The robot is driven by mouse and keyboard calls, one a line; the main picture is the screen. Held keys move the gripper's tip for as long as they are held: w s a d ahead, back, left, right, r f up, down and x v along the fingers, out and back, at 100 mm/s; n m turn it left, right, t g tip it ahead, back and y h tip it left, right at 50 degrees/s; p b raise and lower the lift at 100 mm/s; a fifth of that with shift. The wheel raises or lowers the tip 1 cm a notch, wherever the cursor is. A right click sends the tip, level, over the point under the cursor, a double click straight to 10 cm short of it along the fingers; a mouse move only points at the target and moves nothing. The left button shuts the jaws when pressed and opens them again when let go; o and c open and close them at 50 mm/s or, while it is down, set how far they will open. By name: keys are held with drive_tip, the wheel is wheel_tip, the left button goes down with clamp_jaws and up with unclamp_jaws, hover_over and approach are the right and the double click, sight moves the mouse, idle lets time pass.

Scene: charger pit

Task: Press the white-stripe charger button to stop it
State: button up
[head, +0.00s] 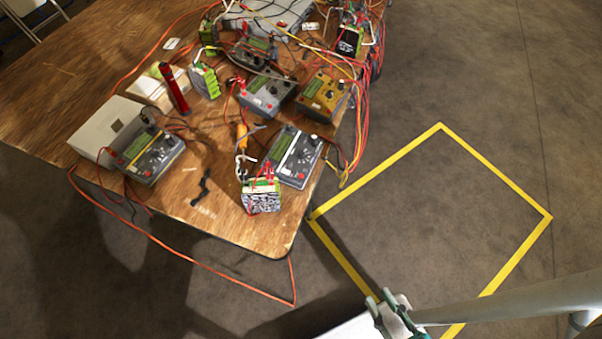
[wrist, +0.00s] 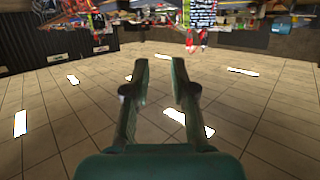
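Several box-shaped chargers stand on the wooden table. The grey charger nearest the front right (head: 292,156) seems to carry a pale stripe and has a red button; at this size I cannot be sure the stripe is white. Another charger (head: 150,155) at the left has a yellowish stripe. A plain grey charger (head: 265,95) and a yellow-faced charger (head: 322,95) stand farther back. My gripper (head: 388,302) is off the table, low and right of its front corner, away from all chargers. In the wrist view my gripper (wrist: 160,66) has its fingers apart with nothing between them.
A battery pack (head: 262,196) with wires stands in front of the front-right charger. A red cylinder (head: 174,88), white boxes (head: 105,128) and many loose cables crowd the table (head: 225,222). An orange cable hangs over the front edge.

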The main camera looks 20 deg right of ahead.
clamp_jaws()
idle(0.9)
